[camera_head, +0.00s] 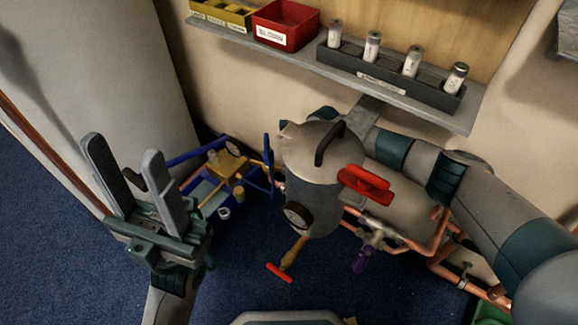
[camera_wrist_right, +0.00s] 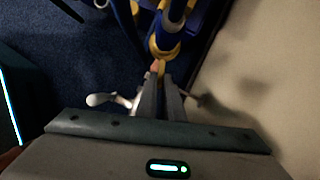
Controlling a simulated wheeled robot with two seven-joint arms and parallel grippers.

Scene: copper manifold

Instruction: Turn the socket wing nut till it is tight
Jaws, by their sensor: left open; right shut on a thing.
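In the right wrist view, my right gripper (camera_wrist_right: 162,90) is shut at a small fitting below a yellow and blue post. A pale wing (camera_wrist_right: 98,99) sticks out left of the fingers and a darker one right; this looks like the socket wing nut. The fingers hide its middle, so I cannot tell how far it is screwed in. In the head view, my right arm reaches in from the right behind the grey tank, which hides the right gripper. My left gripper (camera_head: 125,190) is open and empty, raised at the left, apart from the blue frame.
The blue frame (camera_head: 190,155) with yellow parts stands by the wall. The grey tank (camera_head: 318,175) has a gauge, a red lever (camera_head: 365,184) and a red-handled tap. Copper pipes (camera_head: 415,245) run at the right. A shelf (camera_head: 335,70) holds bins and jars. Blue carpet lies clear in front.

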